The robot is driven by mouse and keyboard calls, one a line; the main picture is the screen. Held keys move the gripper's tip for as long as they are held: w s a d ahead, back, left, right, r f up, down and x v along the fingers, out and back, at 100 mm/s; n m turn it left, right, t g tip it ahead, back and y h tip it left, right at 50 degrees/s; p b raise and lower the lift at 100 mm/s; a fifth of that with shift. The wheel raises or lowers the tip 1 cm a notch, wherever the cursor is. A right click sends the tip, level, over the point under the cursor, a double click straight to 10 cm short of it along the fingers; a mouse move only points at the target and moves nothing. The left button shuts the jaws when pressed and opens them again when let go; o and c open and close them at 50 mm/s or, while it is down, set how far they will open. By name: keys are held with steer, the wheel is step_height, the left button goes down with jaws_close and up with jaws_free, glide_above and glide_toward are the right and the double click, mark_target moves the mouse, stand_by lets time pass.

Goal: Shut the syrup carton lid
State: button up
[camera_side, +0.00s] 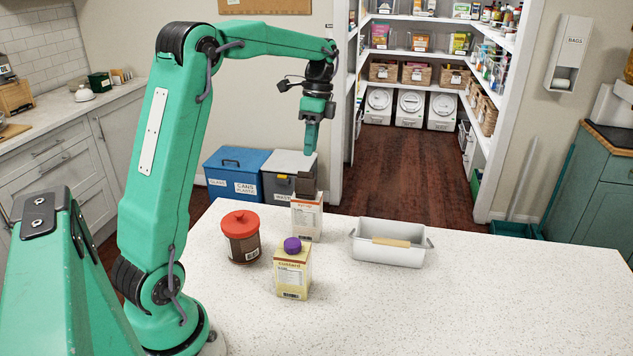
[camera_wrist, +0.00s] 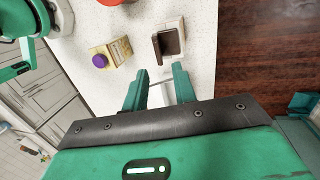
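The syrup carton (camera_side: 306,218), white with an orange-brown printed label, stands upright near the far edge of the counter. Its dark brown lid (camera_side: 307,185) stands raised above the carton top; the lid also shows in the wrist view (camera_wrist: 168,42). My gripper (camera_side: 309,149) points down above the raised lid, apart from it. In the wrist view my gripper (camera_wrist: 159,70) has its two fingers spread with nothing held between them. The carton lies beyond the fingertips there.
A yellow custard carton (camera_side: 293,272) with a purple cap stands in front of the syrup carton. A brown jar (camera_side: 243,246) with a red lid is to the left. A white tray (camera_side: 389,255) with a wooden handle lies to the right. The counter's right side is clear.

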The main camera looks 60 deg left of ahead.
mark_target(305, 183)
steer(key=shift+v, duration=1.05)
steer(key=o, duration=0.7)
steer(key=n, duration=0.4)
steer(key=s+n+t, duration=0.1)
steer(key=n, duration=0.4)
steer(key=s+n, duration=0.1)
steer(key=n, duration=0.4)
steer(key=shift+d+r+t+y, duration=0.1)
steer(key=shift+d+t+y, duration=0.2)
steer(key=shift+d+y, duration=0.1)
steer(key=n, duration=0.4)
steer(key=shift+s+t, duration=0.2)
steer(key=shift+t, duration=0.1)
steer(key=shift+f, duration=3.95)
